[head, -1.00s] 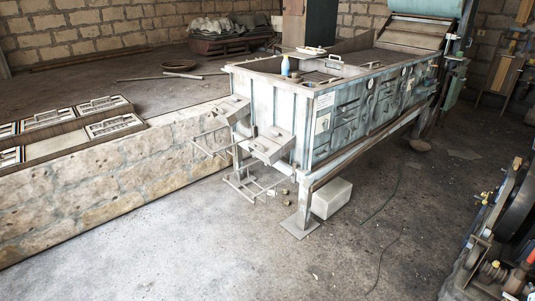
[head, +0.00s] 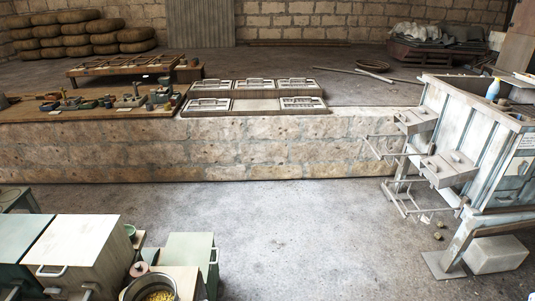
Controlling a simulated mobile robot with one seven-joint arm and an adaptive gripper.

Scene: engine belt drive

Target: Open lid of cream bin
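A cream bin (head: 84,243) stands at the lower left of the head view, seen from above. Its flat top looks shut, and a pale bar handle (head: 51,271) shows near its front left edge. The bin's lower part is cut off by the bottom of the picture. My gripper is not in view.
A green bin (head: 25,240) stands close on its left. On its right are a pale green box (head: 190,252) and a metal pot (head: 150,286) of yellow bits. Bare floor (head: 300,235) lies between these and the metal machine (head: 500,150). A long stone wall (head: 250,155) runs behind.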

